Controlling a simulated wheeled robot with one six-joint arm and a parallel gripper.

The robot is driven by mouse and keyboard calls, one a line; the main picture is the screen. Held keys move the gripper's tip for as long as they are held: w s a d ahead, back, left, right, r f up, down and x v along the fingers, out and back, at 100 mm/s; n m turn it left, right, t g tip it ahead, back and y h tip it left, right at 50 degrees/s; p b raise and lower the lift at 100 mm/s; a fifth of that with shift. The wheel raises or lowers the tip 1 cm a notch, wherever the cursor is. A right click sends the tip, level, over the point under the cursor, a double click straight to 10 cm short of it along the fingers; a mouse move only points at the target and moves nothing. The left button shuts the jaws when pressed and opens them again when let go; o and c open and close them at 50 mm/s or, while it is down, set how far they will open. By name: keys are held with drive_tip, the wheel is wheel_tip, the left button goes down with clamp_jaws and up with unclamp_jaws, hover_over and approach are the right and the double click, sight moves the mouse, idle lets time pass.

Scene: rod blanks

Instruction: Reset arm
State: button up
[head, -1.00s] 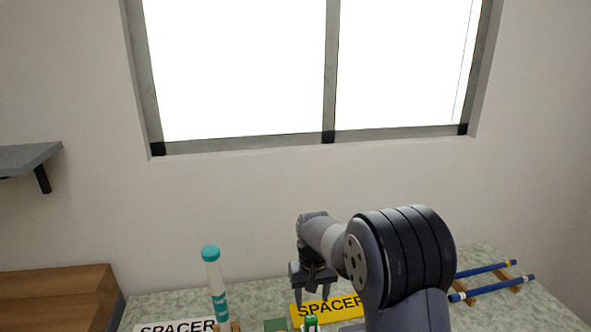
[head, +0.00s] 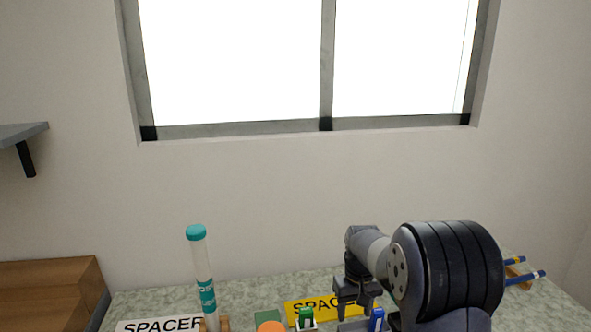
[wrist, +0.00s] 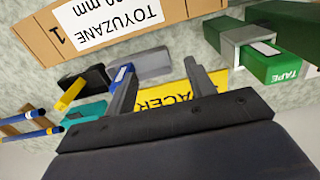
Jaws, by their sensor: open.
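My gripper (head: 357,310) hangs over the table by the yellow SPACER sign (head: 300,308) in the head view. It points down. In the wrist view my gripper (wrist: 160,72) has its two fingers spread apart with nothing between them. The yellow sign (wrist: 180,97) shows behind and between the fingers. A blue item (wrist: 120,76) lies in line with the left finger; I cannot tell how far below it is. My dark arm covers part of the table at right in the head view.
A clear tube with a teal cap (head: 202,268) stands at left, above a white SPACER sign (head: 160,325). Blue rods (head: 525,276) rest on a wooden rack at far right. The wrist view shows a cardboard box (wrist: 42,42) and a green tape box (wrist: 283,66).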

drive_tip(key=f, duration=0.3)
drive_tip(key=f+p, duration=0.1)
drive_tip(key=f, duration=0.3)
drive_tip(key=f+p, duration=0.1)
drive_tip(key=f, duration=0.2)
drive_tip(key=shift+d+f, duration=0.3)
wheel_tip(320, 180, up, 2)
drive_tip(key=shift+r+b, duration=0.1)
drive_tip(key=shift+b, duration=0.25)
drive_tip(key=shift+s+r, duration=0.1)
